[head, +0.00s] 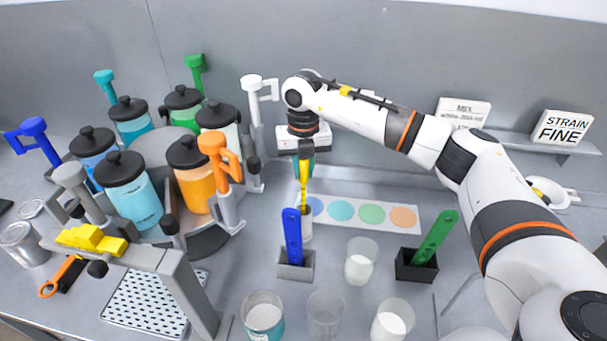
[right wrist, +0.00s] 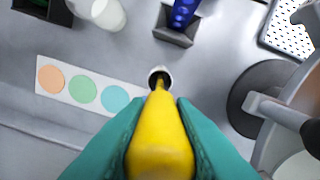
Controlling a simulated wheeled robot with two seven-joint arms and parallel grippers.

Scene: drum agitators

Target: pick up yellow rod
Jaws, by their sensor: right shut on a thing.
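The yellow rod (head: 304,192) stands upright at the middle of the bench in the head view. My right gripper (head: 304,165) is shut on its upper part from above, with the teal fingers on either side of it. In the right wrist view the rod (right wrist: 160,145) runs between the teal fingers (right wrist: 160,150), and its narrow end points at a small round white holder (right wrist: 160,76). I cannot tell whether the rod's end is inside the holder or just above it. My left gripper is not in view.
A blue paddle stands in a grey holder (head: 296,265) just in front, and a green one in a black holder (head: 416,265) to the right. Several cups stand near the front. A carousel of lidded jars (head: 190,175) stands left. A strip with coloured circles (head: 390,216) lies behind.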

